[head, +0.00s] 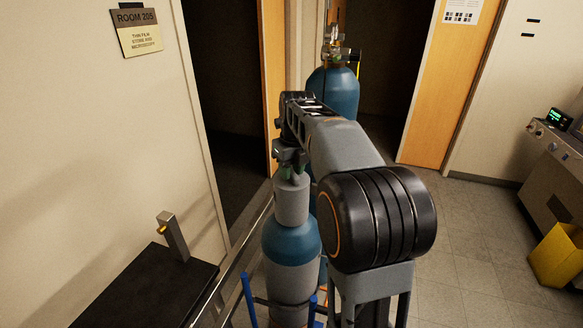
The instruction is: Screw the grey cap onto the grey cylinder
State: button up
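The grey cylinder (291,279) stands upright below my arm, with a grey body and a blue shoulder. The grey cap (291,205) is upright over the top of the cylinder, in line with it. Its lower edge meets the blue shoulder in the picture; I cannot tell whether the threads are engaged.
A blue cylinder (334,92) with a valve fitting stands behind my arm. A black-topped bench (150,290) is at lower left, a yellow bin (556,255) at right.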

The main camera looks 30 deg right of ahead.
jog(key=n+p, duration=0.1)
jog(key=n, duration=0.3)
jog(key=shift+r+n+y, duration=0.15)
jog(key=shift+n+y, duration=0.15)
jog(key=shift+n, duration=1.4)
jog(key=shift+n+g, duration=0.3)
jog(key=shift+n, duration=0.2)
jog(key=n, duration=0.4)
jog(key=shift+y, duration=0.3)
jog(key=n, duration=0.4)
jog(key=shift+g, duration=0.4)
